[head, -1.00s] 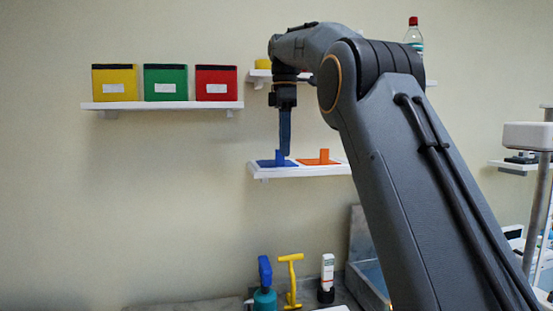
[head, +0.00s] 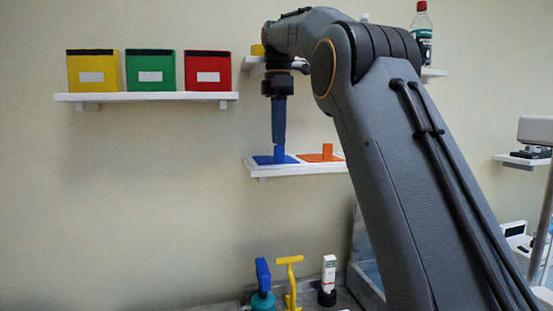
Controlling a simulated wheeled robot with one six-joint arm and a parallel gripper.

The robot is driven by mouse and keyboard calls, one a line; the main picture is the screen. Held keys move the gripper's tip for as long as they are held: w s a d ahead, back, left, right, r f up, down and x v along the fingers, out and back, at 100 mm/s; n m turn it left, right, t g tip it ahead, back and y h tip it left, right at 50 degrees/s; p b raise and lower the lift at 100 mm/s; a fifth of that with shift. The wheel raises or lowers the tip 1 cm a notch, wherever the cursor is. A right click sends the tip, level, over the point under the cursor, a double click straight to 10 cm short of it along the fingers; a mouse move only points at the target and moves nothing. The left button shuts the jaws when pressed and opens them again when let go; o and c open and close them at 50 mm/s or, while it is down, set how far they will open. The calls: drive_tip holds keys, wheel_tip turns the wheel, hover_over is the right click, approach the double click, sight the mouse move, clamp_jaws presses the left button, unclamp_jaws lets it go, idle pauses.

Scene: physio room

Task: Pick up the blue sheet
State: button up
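The blue sheet (head: 265,160) lies flat on the lower white shelf (head: 310,169), at its left part, with a small blue tab standing up from it. My gripper (head: 278,143) points straight down, its narrow tip right at the top of the blue tab. I cannot tell whether it touches the tab or whether the tab is between the fingers. The fingers are seen edge-on, so their opening does not show.
An orange sheet (head: 318,157) with an upright tab lies just right of the blue one. Yellow (head: 92,72), green (head: 150,71) and red (head: 208,71) boxes stand on the upper left shelf (head: 150,97). A clear bottle (head: 421,35) stands upper right. Several items stand on the surface below.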

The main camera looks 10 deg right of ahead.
sight(279, 163)
drive_tip(key=shift+s+d+f+p, duration=0.1)
drive_tip(key=shift+f+p, duration=0.35)
drive_tip(key=shift+f, duration=0.8)
drive_tip(key=shift+d+f+p, duration=0.1)
drive_tip(key=shift+f+p, duration=0.3)
drive_tip(key=shift+f, duration=0.8)
drive_tip(key=shift+a, duration=0.1)
drive_tip(key=shift+c, duration=0.4)
clamp_jaws()
